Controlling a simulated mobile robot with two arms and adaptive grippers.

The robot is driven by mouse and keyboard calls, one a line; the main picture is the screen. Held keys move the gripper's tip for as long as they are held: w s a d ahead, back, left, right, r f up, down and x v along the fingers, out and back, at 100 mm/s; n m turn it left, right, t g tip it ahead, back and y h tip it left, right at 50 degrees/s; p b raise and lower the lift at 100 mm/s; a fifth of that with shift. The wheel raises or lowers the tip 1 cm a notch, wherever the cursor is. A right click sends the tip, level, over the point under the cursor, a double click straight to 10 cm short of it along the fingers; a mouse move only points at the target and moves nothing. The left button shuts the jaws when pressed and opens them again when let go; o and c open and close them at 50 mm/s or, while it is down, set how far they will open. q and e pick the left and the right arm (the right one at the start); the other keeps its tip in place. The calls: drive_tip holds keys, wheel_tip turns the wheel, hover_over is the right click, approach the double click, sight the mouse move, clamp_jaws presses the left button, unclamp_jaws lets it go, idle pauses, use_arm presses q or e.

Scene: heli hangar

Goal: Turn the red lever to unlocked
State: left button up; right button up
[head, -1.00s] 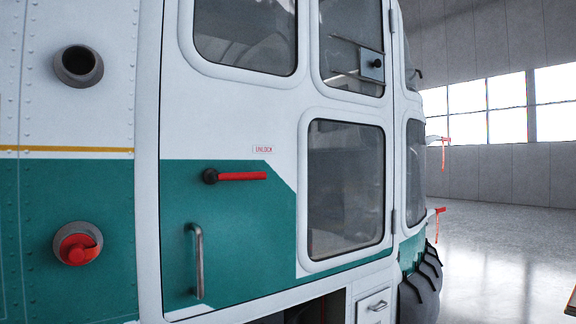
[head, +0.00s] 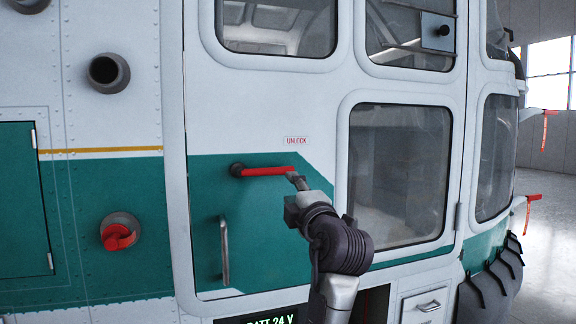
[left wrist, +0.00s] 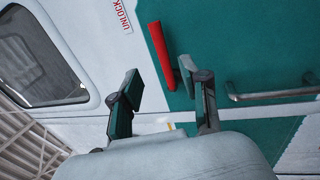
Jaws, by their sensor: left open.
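The red lever (head: 268,171) lies about horizontal on the green part of the white and green helicopter door, its dark pivot at its left end. A small UNLOCK label (head: 296,141) is above its right end. My left gripper (head: 293,178) is at the lever's free right end. In the left wrist view its open fingers (left wrist: 158,76) are apart, with the red lever (left wrist: 162,55) showing between them in the picture. I cannot tell whether a finger touches it. The pivot is not clearly seen there. My right gripper is not in view.
A metal grab handle (head: 224,250) stands upright below the lever. A door window (head: 398,170) is to the right. A red-capped port (head: 118,232) is on the left panel. A display reading BATT 24 V (head: 268,319) shows at the bottom edge.

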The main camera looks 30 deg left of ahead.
sight(279, 173)
use_arm(q)
drive_tip(key=p+x, duration=0.1)
drive_tip(key=x, duration=0.1)
drive_tip(key=p+x, duration=0.1)
drive_tip(key=x, duration=0.1)
drive_tip(key=p+x, duration=0.1)
drive_tip(key=x, duration=0.1)
drive_tip(key=shift+s+a+r, duration=0.1)
drive_tip(key=shift+a+r, duration=0.15)
drive_tip(key=shift+r, duration=0.1)
drive_tip(key=p+x, duration=0.3)
drive_tip(key=x, duration=0.2)
drive_tip(key=shift+w+d+f, duration=0.15)
drive_tip(key=shift+w+d, duration=0.05)
drive_tip(key=shift+w+a+f+p, duration=0.1)
drive_tip(key=shift+w+a+p, duration=0.15)
drive_tip(key=shift+a+p, duration=0.15)
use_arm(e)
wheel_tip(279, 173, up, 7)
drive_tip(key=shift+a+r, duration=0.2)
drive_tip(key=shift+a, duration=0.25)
use_arm(q)
drive_tip(key=shift+c, duration=1)
drive_tip(key=c, duration=0.6)
clamp_jaws()
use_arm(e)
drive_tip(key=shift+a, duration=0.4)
